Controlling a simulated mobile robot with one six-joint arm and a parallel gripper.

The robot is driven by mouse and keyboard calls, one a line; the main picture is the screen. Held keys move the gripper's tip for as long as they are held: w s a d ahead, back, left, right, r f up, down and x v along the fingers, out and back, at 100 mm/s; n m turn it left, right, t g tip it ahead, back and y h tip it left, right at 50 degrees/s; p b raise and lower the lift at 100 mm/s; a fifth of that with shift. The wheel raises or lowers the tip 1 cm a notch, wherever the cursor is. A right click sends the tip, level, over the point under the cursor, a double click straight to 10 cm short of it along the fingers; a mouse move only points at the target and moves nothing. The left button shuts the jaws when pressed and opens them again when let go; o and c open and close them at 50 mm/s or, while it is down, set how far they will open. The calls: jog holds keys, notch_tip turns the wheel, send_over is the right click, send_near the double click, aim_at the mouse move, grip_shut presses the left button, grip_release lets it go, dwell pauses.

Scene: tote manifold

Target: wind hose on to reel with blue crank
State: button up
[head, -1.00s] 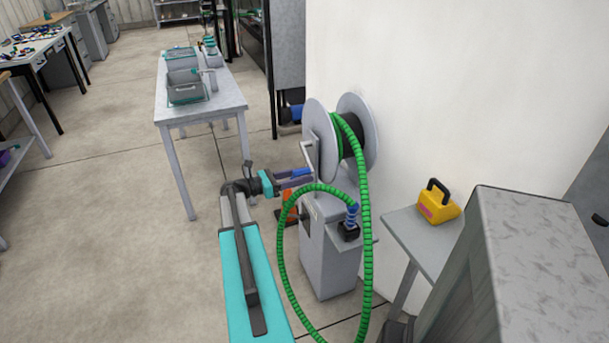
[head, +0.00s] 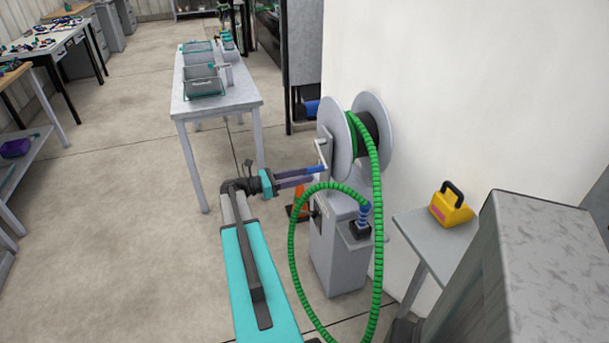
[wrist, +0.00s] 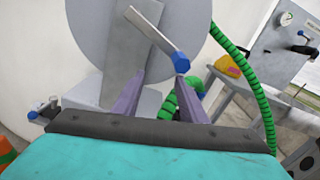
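The hose reel (head: 373,108) stands on a grey pedestal beside the white wall, with green hose (head: 377,215) partly wound on its drum and looping down in front. Its grey crank arm (wrist: 150,32) ends in a blue crank handle (wrist: 181,62), which faces my wrist camera. My gripper (wrist: 153,80) points at the reel with its two purple fingers apart and nothing clearly between them. The blue handle appears just above and right of the right fingertip. In the head view my gripper (head: 303,174) overlaps the handle, so contact cannot be told.
A blue-ended hose fitting (head: 364,215) sits on the pedestal's side shelf. An orange cone (head: 301,203) stands behind my gripper. A yellow case (head: 450,205) rests on a small grey table at right. A grey table with bins (head: 208,108) stands at back left; open floor lies left.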

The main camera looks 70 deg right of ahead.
jog(key=p+v, duration=0.2)
jog(key=v, duration=0.6)
dwell(1.0)
jog(key=shift+p, duration=0.45)
jog(key=shift+w+a, duration=0.1)
dwell(0.4)
jog(key=b+v, duration=0.2)
jog(key=v, duration=1.1)
jog(key=shift+w+a, duration=0.15)
jog(key=shift+w, duration=0.05)
jog(key=shift+r, duration=0.1)
